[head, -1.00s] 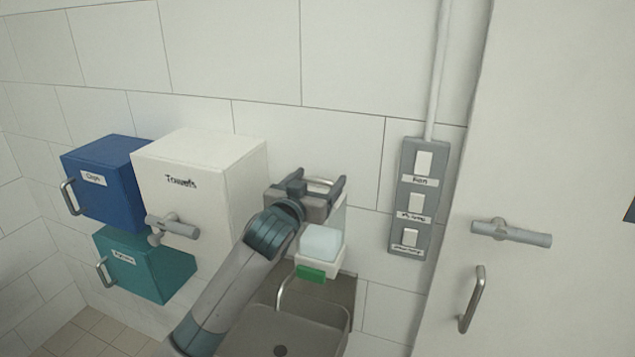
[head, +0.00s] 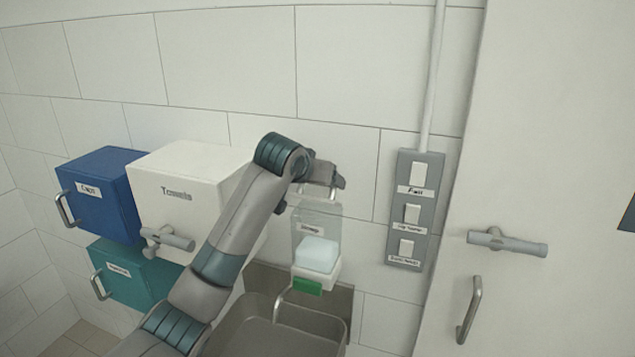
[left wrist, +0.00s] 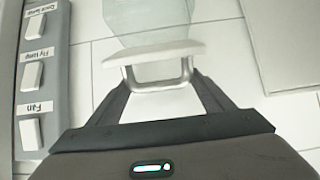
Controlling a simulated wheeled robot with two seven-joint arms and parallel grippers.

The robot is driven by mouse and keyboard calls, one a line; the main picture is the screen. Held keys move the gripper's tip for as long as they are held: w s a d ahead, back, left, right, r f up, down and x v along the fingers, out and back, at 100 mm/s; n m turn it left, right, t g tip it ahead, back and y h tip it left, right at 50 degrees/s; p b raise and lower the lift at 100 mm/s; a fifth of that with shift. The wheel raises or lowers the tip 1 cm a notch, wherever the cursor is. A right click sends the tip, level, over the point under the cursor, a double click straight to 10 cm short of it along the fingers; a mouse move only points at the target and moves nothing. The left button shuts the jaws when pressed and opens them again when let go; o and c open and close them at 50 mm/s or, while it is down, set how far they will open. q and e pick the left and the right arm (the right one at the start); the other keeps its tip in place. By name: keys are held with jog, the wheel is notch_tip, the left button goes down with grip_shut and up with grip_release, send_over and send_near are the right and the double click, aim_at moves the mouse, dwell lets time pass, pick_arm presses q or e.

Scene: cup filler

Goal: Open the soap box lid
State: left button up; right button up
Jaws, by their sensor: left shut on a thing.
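The soap box (head: 307,242) hangs on the wall above the sink, with a clear upper part, a pale soap block (head: 317,254) inside and a green tab (head: 307,286) below. Its lid handle (head: 319,191) is a metal loop at the top. My left gripper (head: 330,178) is at that handle, reaching in from the upper left. In the left wrist view the fingers (left wrist: 158,82) are closed around the metal handle (left wrist: 157,84), below a white edge (left wrist: 150,52) and a clear panel (left wrist: 155,22). I cannot tell how far the lid is raised. My right gripper is not in view.
A white Towels box (head: 185,175), a blue box (head: 105,190) and a teal box (head: 130,280) are on the left. A switch panel (head: 414,212) is close on the right, then a door (head: 550,140) with handles. The sink (head: 285,335) lies below.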

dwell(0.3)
pick_arm(q)
jog(key=o, duration=1.5)
jog(key=shift+s+a+r+b, duration=0.15)
jog(key=shift+s+r+b, duration=0.15)
jog(key=shift+s+b, duration=0.1)
jog(key=b+v, duration=0.6)
jog(key=v, duration=1)
jog(key=shift+s+r, duration=0.1)
jog(key=shift+r, duration=0.05)
